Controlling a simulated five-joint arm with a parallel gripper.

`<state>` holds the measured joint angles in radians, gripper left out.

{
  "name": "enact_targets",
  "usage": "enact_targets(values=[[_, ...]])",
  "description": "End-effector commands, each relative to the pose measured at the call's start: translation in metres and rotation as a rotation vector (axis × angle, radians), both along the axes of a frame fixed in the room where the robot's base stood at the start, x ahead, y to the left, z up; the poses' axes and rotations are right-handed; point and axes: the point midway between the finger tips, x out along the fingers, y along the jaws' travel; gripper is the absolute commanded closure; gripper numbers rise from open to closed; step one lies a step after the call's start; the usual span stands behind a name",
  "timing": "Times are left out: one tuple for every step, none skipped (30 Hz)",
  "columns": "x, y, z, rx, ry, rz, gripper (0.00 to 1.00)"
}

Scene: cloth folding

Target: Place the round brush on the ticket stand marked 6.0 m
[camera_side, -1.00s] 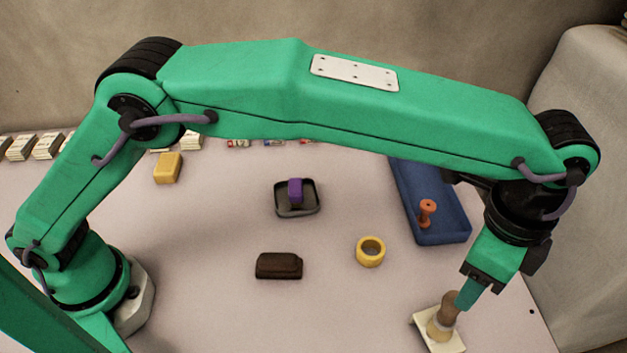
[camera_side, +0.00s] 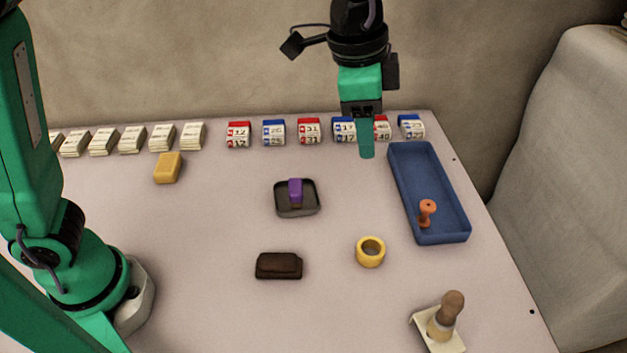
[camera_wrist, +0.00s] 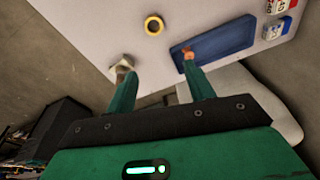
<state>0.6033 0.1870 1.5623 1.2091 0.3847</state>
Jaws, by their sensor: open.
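The round brush (camera_side: 445,315), with a brown rounded handle and a pale lower part, stands on a cream plate-like stand (camera_side: 457,345) at the lower right of the side view. I cannot read any mark on this stand. My gripper (camera_side: 367,152) is high and far back in the side view, well apart from the brush, with nothing seen in it. In the wrist view my gripper (camera_wrist: 160,86) has its two fingers spread. The cream stand (camera_wrist: 114,68) shows there beyond the left fingertip, and the brush is mostly hidden by that finger.
A blue tray (camera_side: 402,165) holds an orange spool-shaped piece (camera_side: 427,212). A yellow ring (camera_side: 370,252), a brown block (camera_side: 279,266), a dark dish (camera_side: 310,207) with a purple-topped item and a yellow block (camera_side: 168,167) lie about. Several numbered blocks (camera_side: 238,134) and paper stacks (camera_side: 131,139) line the back.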

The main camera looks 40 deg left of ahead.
Motion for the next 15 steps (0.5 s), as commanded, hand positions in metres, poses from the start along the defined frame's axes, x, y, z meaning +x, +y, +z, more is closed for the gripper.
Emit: enact_targets(values=[[-0.003,0.019,0.006,-0.011,-0.011,0.047,0.47],[-0.005,0.029,0.008,-0.018,-0.018,0.073,0.47],[-0.007,0.042,0.010,-0.026,-0.025,0.107,0.47],[-0.010,0.051,0.012,-0.032,-0.031,0.133,0.47],[-0.012,0.060,0.013,-0.038,-0.037,0.159,0.47],[-0.016,0.072,0.015,-0.045,-0.046,0.192,0.47],[-0.019,0.081,0.016,-0.051,-0.050,0.219,0.47],[-0.022,0.090,0.017,-0.057,-0.057,0.244,0.47],[-0.027,0.101,0.017,-0.065,-0.065,0.278,0.47],[-0.030,0.110,0.018,-0.071,-0.072,0.305,0.47],[-0.034,0.118,0.018,-0.077,-0.079,0.329,0.47],[-0.040,0.129,0.018,-0.085,-0.087,0.363,0.47],[-0.044,0.137,0.018,-0.091,-0.094,0.389,0.47],[-0.048,0.145,0.017,-0.095,-0.100,0.414,0.47],[-0.055,0.155,0.016,-0.104,-0.108,0.448,0.47]])
